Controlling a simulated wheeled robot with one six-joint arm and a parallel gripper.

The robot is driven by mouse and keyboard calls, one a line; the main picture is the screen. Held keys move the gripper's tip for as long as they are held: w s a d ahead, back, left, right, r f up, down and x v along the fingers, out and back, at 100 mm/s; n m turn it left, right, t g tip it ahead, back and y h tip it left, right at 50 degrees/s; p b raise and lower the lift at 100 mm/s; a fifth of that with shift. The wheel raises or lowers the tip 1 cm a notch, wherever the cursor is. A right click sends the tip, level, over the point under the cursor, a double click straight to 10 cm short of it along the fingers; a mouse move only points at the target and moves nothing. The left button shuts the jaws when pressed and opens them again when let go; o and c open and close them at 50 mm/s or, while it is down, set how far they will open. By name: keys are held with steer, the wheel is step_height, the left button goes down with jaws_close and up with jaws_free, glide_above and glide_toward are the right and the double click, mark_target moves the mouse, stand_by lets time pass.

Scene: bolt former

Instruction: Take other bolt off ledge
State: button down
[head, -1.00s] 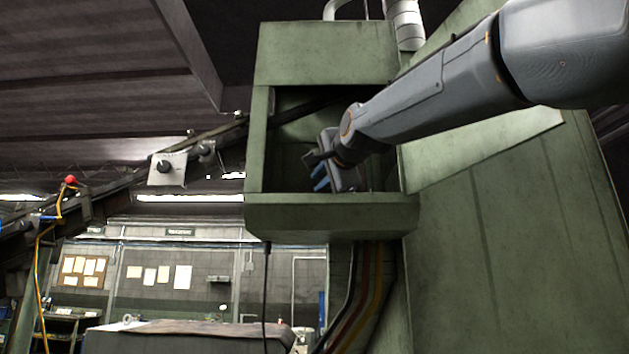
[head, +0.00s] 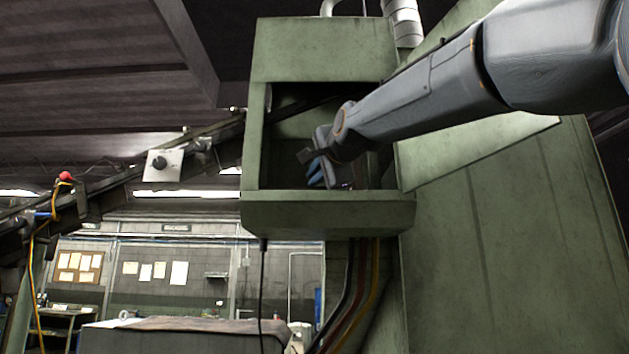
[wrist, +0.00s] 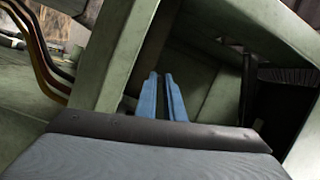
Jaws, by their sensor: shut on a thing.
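My gripper (head: 314,172) is inside the open front of the green machine box (head: 328,215), low in the opening and near the ledge at its bottom. In the wrist view its two blue fingers (wrist: 162,98) lie close together with a narrow gap between them, pointing into the green box. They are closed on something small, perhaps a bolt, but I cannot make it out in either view. No other bolt can be made out on the ledge; the front lip hides the ledge floor in the head view.
The box's side posts and front lip frame the opening closely around my arm. A sloping conveyor (head: 110,190) enters from the left, with a small control box (head: 163,165) on it. Cables (head: 358,290) hang below the box.

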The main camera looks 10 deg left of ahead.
step_height(320, 180, up, 9)
steer(key=shift+r, duration=0.15)
stand_by(0.4)
